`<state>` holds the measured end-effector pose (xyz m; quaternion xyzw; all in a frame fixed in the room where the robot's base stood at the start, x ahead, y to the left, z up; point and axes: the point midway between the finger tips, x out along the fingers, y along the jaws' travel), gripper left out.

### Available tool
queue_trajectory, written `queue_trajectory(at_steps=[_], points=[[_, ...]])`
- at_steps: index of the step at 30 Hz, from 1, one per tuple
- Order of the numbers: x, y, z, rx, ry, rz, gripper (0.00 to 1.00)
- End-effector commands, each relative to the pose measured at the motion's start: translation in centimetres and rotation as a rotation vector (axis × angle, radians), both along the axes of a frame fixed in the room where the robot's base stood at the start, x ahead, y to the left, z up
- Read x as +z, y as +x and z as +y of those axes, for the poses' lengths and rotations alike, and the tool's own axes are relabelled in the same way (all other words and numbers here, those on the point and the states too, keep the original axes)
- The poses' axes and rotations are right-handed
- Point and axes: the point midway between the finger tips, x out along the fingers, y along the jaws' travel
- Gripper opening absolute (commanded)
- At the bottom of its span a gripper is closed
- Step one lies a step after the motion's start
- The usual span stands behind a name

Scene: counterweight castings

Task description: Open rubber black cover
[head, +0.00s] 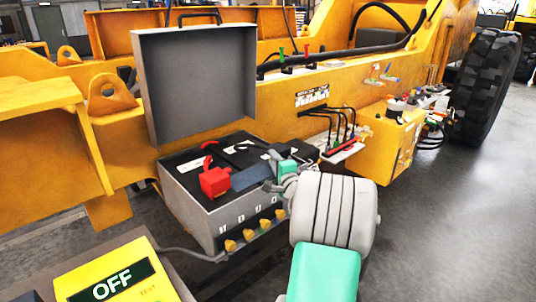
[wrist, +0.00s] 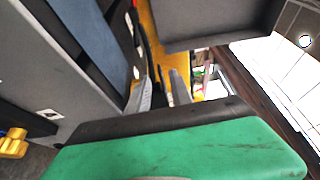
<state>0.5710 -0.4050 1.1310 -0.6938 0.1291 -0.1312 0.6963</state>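A grey metal box (head: 215,225) stands in the middle of the head view, with its large lid (head: 200,75) raised upright. Its top panel is black, with a red block (head: 214,181) and a dark blue-grey slab (head: 256,174) on it. The slab seems to show in the wrist view too (wrist: 90,35). I cannot tell for sure which dark part is the rubber cover. My gripper (wrist: 161,90) is at the box's right side; its two grey fingers stand apart, with nothing seen between them.
A yellow machine frame (head: 125,130) runs behind the box, with black hoses (head: 340,125) to its right. A yellow OFF sign (head: 115,285) is at lower left. Yellow knobs (head: 248,235) line the box front. A big tyre (head: 485,85) stands far right; grey floor (head: 460,230) is clear.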

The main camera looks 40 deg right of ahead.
Motion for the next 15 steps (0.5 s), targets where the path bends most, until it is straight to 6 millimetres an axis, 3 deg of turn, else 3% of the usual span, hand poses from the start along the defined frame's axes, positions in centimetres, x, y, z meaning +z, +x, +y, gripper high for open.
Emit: queue_trajectory(at_steps=[6, 13, 15], points=[[0.1, 2.7, -0.8, 0.004, -0.001, 0.003, 0.26], [-0.1, 2.9, -0.8, 0.005, -0.002, 0.003, 0.26], [-0.1, 3.0, -0.7, 0.006, -0.002, 0.003, 0.22]])
